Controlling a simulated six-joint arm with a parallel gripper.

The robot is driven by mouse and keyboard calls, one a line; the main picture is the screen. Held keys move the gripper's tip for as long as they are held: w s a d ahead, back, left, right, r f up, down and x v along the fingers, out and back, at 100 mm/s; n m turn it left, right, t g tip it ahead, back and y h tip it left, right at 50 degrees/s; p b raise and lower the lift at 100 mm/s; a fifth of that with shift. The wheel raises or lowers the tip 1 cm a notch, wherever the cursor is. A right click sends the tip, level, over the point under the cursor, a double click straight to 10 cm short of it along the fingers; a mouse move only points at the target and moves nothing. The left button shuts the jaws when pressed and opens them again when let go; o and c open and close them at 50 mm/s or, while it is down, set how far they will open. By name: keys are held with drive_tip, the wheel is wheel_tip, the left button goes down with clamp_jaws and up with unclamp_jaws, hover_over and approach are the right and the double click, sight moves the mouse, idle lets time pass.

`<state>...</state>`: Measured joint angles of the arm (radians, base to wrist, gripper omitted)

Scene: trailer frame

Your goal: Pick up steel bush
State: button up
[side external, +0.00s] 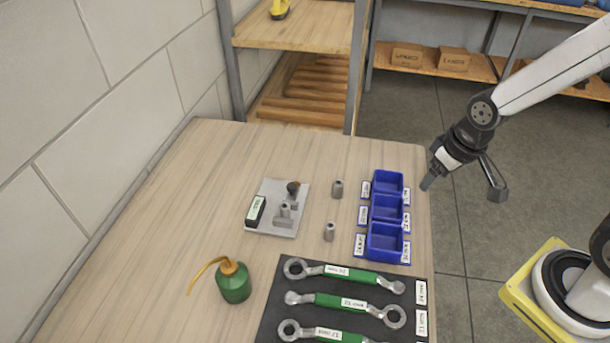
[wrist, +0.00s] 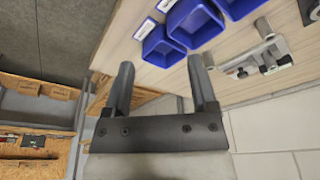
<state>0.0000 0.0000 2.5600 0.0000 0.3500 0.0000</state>
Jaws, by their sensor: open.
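Two small grey steel bushes stand upright on the wooden table in the side external view, one (side external: 337,189) farther back and one (side external: 330,231) nearer. A bush (wrist: 263,28) also shows in the wrist view, beside the blue bins; I cannot tell which one it is. My gripper (side external: 428,182) is raised at the table's right edge, right of the bins and apart from both bushes. In the wrist view my gripper (wrist: 162,72) has its two fingers spread with nothing between them.
Three joined blue bins (side external: 386,241) stand between my gripper and the bushes. A grey fixture plate (side external: 262,219) with metal parts lies left of the bushes. A green oil can (side external: 234,283) and a dark mat (side external: 275,310) with green-handled wrenches lie nearer. The back left tabletop is clear.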

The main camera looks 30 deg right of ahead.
drive_tip(key=m+g+y, duration=0.3)
drive_tip(key=m+y, duration=1)
drive_tip(key=m, duration=0.5)
approach(288, 204)
drive_tip(key=shift+s+a+f, duration=0.6)
drive_tip(key=shift+s+a, duration=0.15)
drive_tip(key=shift+s, duration=0.1)
drive_tip(key=shift+w+a+t+y, duration=0.2)
drive_tip(key=shift+w+t+y, duration=0.1)
drive_tip(key=shift+w+t, duration=0.15)
drive_tip(key=shift+x, duration=1.3)
drive_tip(key=shift+x, duration=2.6)
drive_tip(key=shift+w+d+f, duration=0.1)
drive_tip(key=shift+f, duration=0.05)
